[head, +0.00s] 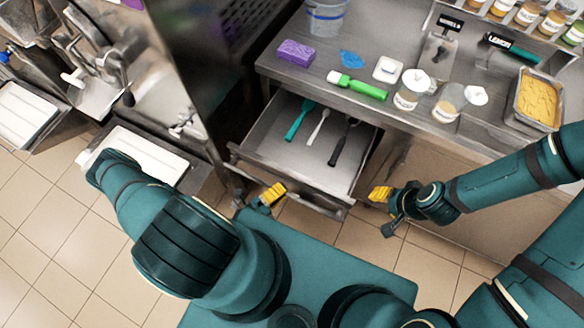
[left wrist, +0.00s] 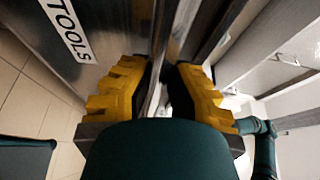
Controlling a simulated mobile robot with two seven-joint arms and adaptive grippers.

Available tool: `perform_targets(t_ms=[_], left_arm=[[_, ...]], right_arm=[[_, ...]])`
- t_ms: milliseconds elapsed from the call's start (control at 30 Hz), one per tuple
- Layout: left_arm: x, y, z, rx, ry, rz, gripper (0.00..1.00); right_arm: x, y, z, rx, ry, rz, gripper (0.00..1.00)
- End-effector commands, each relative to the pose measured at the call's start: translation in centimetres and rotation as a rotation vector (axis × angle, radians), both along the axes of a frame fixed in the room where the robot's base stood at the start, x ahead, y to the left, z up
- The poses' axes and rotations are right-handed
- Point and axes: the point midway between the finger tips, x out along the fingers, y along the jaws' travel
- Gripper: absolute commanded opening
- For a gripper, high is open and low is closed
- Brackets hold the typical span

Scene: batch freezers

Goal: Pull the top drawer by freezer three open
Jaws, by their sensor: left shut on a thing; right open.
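The top drawer (head: 336,176) is a grey metal drawer under the steel counter. It stands pulled out, with its inside in view. A teal spatula (head: 299,120), a white utensil (head: 318,127) and a black utensil (head: 343,142) lie in it. My left gripper (head: 272,194) is at the drawer's front edge. In the left wrist view its yellow fingers (left wrist: 160,88) are closed around a narrow metal bar at the drawer front, beside a "TOOLS" label (left wrist: 66,29). My right gripper (head: 383,208) is open and empty, right of the drawer's front corner and apart from it.
A freezer machine with a white tray (head: 136,153) stands left. Tiled floor (head: 60,225) is free in front.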

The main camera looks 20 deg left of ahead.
Motion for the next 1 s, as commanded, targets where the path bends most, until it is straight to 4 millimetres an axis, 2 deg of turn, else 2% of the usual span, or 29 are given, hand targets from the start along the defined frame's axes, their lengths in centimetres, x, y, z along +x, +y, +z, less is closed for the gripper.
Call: perform_targets(t_ms=[33,200,500,700,1000], left_arm=[[-1.5,-0.1,0.0,-0.004,0.003,-0.002,0.00],[-5.7,0.0,-0.1,-0.005,0.002,-0.002,0.00],[-10.6,0.2,0.0,-0.003,0.001,-0.004,0.00],[-11.9,0.2,0.0,-0.004,-0.001,-0.004,0.00],[-12.2,0.3,0.0,-0.003,-0.001,-0.004,0.00]], right_arm=[[0.0,0.0,-0.2,0.000,0.000,0.000,0.47],[0.0,0.0,-0.7,-0.001,0.000,0.000,0.47],[0.0,0.0,-1.4,-0.003,0.001,-0.001,0.47],[0.0,0.1,-1.6,-0.004,0.001,-0.001,0.47],[0.0,0.1,-1.6,-0.004,0.001,-0.001,0.47]])
